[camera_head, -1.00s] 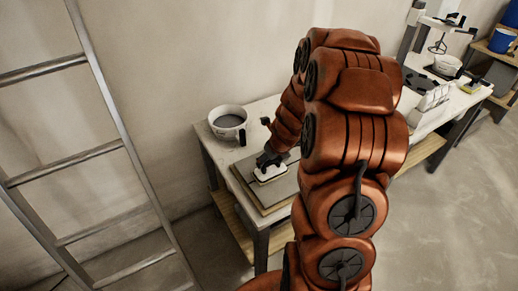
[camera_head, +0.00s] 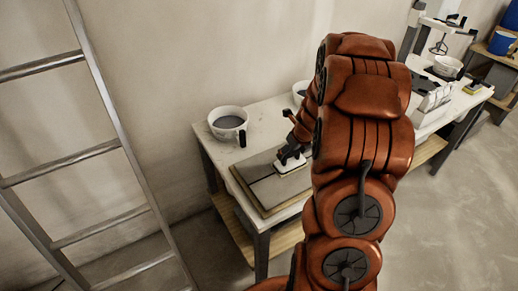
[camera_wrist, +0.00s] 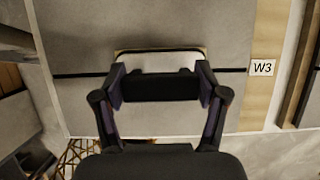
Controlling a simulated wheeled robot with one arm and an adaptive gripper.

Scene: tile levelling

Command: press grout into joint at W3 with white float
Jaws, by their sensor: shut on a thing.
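My gripper (camera_wrist: 160,92) is shut on the dark handle of the white float (camera_wrist: 188,58). In the head view the float (camera_head: 290,165) is flat on or just above the grey tiles (camera_head: 265,190); I cannot tell whether it touches them. In the wrist view a dark joint (camera_wrist: 80,75) runs left to right across the tiles (camera_wrist: 85,30), and the float lies over its middle part. The joint's right end meets the W3 label (camera_wrist: 262,67) on the board's wooden edge (camera_wrist: 258,105). The joint under the float is hidden.
A white bucket of grey material (camera_head: 228,122) stands on the table (camera_head: 205,130) behind the tile board. A second white vessel (camera_head: 300,90) is partly hidden by my arm. A metal ladder (camera_head: 120,150) leans at the left.

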